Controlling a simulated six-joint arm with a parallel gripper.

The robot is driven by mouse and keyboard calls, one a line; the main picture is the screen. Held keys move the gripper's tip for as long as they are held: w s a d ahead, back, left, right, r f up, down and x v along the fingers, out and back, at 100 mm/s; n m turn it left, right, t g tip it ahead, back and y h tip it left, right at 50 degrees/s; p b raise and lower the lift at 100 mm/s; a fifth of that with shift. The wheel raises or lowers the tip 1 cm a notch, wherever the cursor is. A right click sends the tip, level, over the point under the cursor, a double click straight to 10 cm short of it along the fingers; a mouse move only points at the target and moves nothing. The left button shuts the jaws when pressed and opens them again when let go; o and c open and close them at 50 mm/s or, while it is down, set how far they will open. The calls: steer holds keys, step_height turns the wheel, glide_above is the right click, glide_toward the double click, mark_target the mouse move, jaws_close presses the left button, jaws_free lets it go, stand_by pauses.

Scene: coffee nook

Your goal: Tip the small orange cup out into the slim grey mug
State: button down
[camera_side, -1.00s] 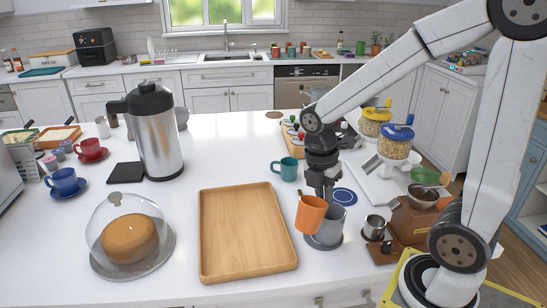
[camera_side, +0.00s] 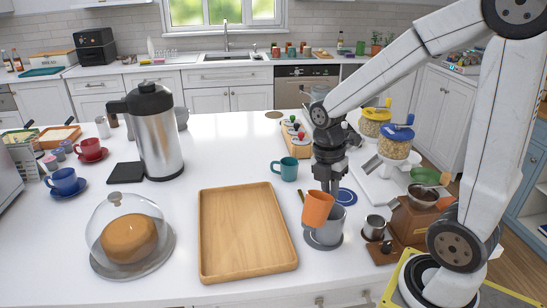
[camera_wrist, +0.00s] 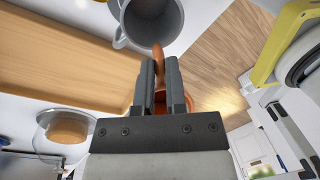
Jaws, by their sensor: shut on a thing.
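The small orange cup (camera_side: 318,210) hangs tilted from my gripper (camera_side: 327,188), just above and in front of the slim grey mug (camera_side: 325,234). The mug stands upright on a grey round base near the front counter edge. In the wrist view my gripper (camera_wrist: 160,85) is shut on the cup's orange handle (camera_wrist: 158,53), and part of the orange cup body (camera_wrist: 203,102) shows behind the fingers. The mug (camera_wrist: 150,22) is at the top of that view, with its open rim and handle visible. The cup's contents are hidden.
A wooden tray (camera_side: 245,272) lies left of the mug. A teal mug (camera_side: 286,168) and a blue coaster (camera_side: 344,195) are behind it. A small metal cup (camera_side: 375,226) and a wooden grinder (camera_side: 412,218) stand close on the right.

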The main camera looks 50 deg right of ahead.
steer(key=shift+d, duration=0.95)
steer(key=shift+s+d, duration=0.1)
steer(key=shift+d+y, duration=0.2)
steer(key=shift+y, duration=0.1)
stand_by(0.4)
steer(key=shift+s+d+f, duration=0.1)
steer(key=shift+s+d, duration=0.05)
steer(key=shift+d, duration=0.1)
steer(key=shift+a, duration=0.55)
stand_by(0.5)
steer(key=shift+d+y, duration=0.15)
steer(key=shift+y, duration=0.25)
steer(key=shift+d, duration=0.2)
stand_by(0.4)
steer(key=shift+d+y, duration=0.15)
steer(key=shift+y, duration=0.25)
